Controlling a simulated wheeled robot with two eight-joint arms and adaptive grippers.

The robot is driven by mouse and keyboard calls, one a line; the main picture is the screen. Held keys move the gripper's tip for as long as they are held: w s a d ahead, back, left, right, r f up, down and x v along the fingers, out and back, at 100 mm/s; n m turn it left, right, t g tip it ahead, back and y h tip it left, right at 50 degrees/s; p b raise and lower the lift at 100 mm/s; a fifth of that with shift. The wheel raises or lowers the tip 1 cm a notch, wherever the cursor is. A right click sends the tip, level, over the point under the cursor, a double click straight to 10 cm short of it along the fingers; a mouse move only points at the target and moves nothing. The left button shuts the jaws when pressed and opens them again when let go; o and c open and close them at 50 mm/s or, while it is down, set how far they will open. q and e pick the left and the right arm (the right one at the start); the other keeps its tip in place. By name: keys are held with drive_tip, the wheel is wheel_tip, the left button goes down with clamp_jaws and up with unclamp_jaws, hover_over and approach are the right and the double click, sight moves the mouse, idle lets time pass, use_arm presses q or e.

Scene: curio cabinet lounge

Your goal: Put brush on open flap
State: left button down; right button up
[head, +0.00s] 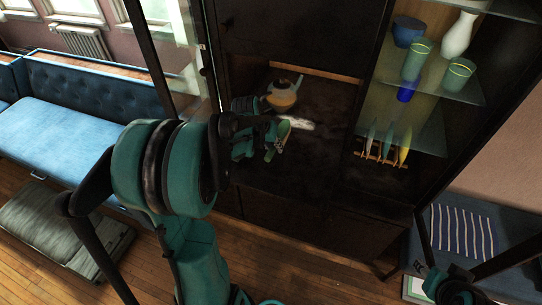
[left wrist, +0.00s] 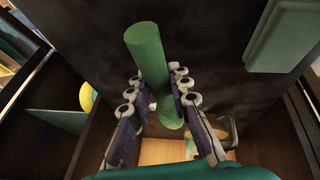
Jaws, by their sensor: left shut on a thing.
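My left gripper (head: 284,137) is over the dark open flap (head: 305,175) of the cabinet. It is shut on the brush. In the left wrist view the brush's green cylindrical handle (left wrist: 148,55) sits between the two finger pads of my left gripper (left wrist: 155,100). In the head view a bit of the green handle (head: 283,130) shows at the fingertips. A pale patch beside it may be bristles or glare. I cannot tell whether the brush touches the flap. Part of my right arm's end (head: 455,288) shows at the lower right, its fingers unclear.
A yellow and grey teapot (head: 283,95) stands just behind my left gripper. Glass shelves on the right hold a white vase (head: 458,35), a blue bowl (head: 408,32) and green cups (head: 416,60). An open glass door (head: 185,50) stands left. The flap's front part is clear.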

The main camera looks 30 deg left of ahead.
use_arm(q)
drive_tip(key=shift+s+a+f, duration=0.35)
drive_tip(key=shift+a+f, duration=0.1)
drive_tip(key=shift+a, duration=0.05)
drive_tip(key=shift+f+b, duration=0.35)
drive_tip(key=shift+f, duration=1.6)
drive_tip(key=shift+f, duration=0.15)
drive_tip(key=c, duration=1.4)
unclamp_jaws()
